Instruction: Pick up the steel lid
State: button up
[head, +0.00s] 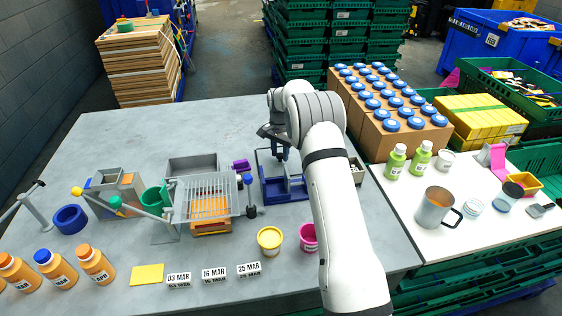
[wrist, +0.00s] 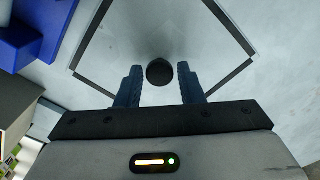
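The steel lid (wrist: 160,32) shows in the wrist view as a grey square panel with dark edges, turned like a diamond. A round black knob (wrist: 160,73) stands out from it. My gripper (wrist: 159,69) is open, with its blue fingers on either side of the knob and a visible gap to each. In the head view my gripper (head: 279,153) points down over the dark-edged frame and blue tray (head: 286,196) in the middle of the table. There the arm and gripper hide part of this area, and I cannot make out the lid's knob.
A wire rack (head: 208,197) and a small purple block (head: 241,165) stand left of the gripper. Yellow (head: 269,242) and magenta (head: 308,238) tubs stand in front. Cartons with blue-capped jars (head: 405,137) stand behind right. The grey table (head: 120,150) is clear at the back left.

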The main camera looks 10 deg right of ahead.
grip_shut()
jog(key=shift+r, duration=0.15)
